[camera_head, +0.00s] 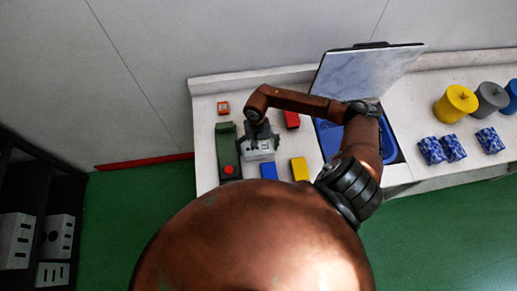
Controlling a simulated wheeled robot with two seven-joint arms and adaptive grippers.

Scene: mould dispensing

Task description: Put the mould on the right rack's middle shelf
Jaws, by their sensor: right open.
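My right gripper (260,145) is over the counter, pointing down, with its fingers open at a pale grey block (261,155), which looks like the mould. The gripper hides part of the block, and I cannot tell whether the fingers touch it. The block sits just right of a green device (227,150) with a red button. A dark rack (38,190) stands at the far left, with white slotted boxes in it. I cannot tell whether it is the right rack. My left gripper is not in view.
The white counter (205,107) also bears a blue block (268,171), a yellow block (299,169) and red blocks. A blue basin with a raised lid (365,75) is right of them. Patterned blue pieces and coloured cylinders lie farther right. Green floor (125,205) is clear before the rack.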

